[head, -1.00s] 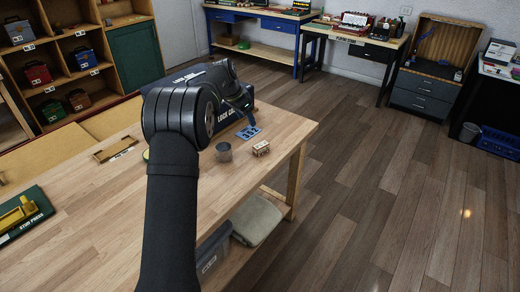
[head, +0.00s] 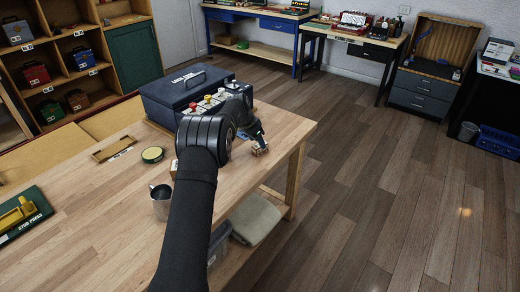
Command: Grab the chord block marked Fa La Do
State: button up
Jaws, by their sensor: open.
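A small wooden block (head: 261,151) sits near the right end of the wooden workbench. Any marking on it is too small to read, so I cannot tell whether it says Fa La Do. My gripper (head: 259,143) points down right at this block, with its fingertips at or just above the block's top. The gripper is open; whether the fingers straddle the block or touch it is too small to tell. Another small pale block (head: 174,168) shows partly behind my arm, its marking also unreadable.
A dark blue lock case (head: 186,87) with coloured knobs stands behind my arm. A metal mug (head: 160,203), a round tin (head: 152,155), a wooden tray (head: 113,149) and a green stub press (head: 22,216) are on the workbench (head: 90,205). The bench's right edge is close to the gripper.

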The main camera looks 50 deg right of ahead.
aim_at(260, 149)
jog(key=x, duration=0.4)
jog(key=shift+s+d+f, duration=0.15)
jog(key=shift+d+f, duration=0.05)
jog(key=c, duration=1)
jog(key=shift+c, duration=0.3)
jog(key=shift+r, duration=0.15)
